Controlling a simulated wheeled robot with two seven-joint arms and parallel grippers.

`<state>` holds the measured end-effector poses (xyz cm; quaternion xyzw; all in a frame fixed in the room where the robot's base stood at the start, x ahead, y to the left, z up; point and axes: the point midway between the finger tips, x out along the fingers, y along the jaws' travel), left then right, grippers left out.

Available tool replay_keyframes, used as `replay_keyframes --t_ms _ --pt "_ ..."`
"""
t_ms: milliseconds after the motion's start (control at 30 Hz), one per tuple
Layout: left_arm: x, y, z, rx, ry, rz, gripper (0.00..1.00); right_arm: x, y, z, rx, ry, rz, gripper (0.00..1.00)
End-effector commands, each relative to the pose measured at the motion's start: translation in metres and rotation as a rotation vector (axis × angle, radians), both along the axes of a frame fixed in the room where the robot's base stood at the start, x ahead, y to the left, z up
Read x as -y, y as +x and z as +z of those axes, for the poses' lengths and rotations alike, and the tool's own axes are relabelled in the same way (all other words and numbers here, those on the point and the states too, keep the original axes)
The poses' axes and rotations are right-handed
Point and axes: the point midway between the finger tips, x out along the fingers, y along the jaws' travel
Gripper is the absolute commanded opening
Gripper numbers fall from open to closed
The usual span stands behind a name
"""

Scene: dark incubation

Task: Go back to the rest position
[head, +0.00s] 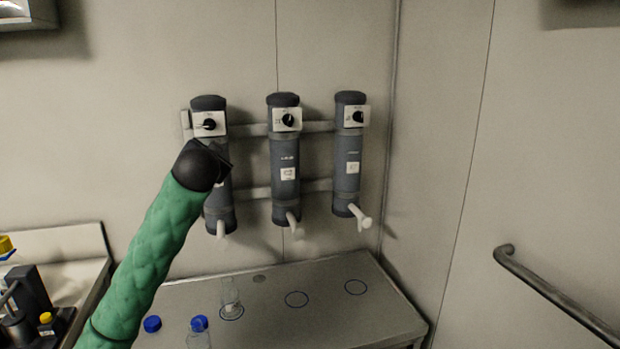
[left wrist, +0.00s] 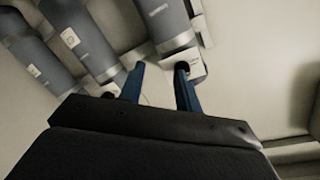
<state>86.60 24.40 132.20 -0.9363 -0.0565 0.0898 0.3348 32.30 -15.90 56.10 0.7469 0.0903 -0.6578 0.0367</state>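My left arm, in a green sleeve, comes in from the lower left in the head view. Its black left gripper (head: 218,165) is raised in front of the left grey dispenser (head: 219,213), just below that dispenser's knob plate (head: 209,124). In the left wrist view the two blue fingers of the left gripper (left wrist: 160,69) are apart with nothing held between them. A black knob (left wrist: 182,66) on a white plate shows at the tip of the right-hand finger; I cannot tell whether they touch. My right gripper is in neither view.
Two more wall dispensers, middle (head: 284,155) and right (head: 346,180), hang alongside. Below, a metal table (head: 335,320) holds a clear open bottle (head: 229,292), a blue-capped bottle (head: 198,338) and a loose-looking blue cap (head: 152,324). A handrail (head: 550,290) is at right.

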Motion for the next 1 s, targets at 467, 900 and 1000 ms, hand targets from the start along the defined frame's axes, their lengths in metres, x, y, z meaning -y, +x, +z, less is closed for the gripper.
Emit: replay_keyframes --t_ms 467,900,1000 --pt "0.027 -0.028 -0.198 -0.247 -0.254 -0.024 0.34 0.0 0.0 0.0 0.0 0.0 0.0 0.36" --pt "0.046 -0.105 -0.391 -0.516 -0.385 -0.004 0.34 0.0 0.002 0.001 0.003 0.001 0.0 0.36" --pt "0.05 -0.13 -0.432 -0.577 -0.41 0.003 0.34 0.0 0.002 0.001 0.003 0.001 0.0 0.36"
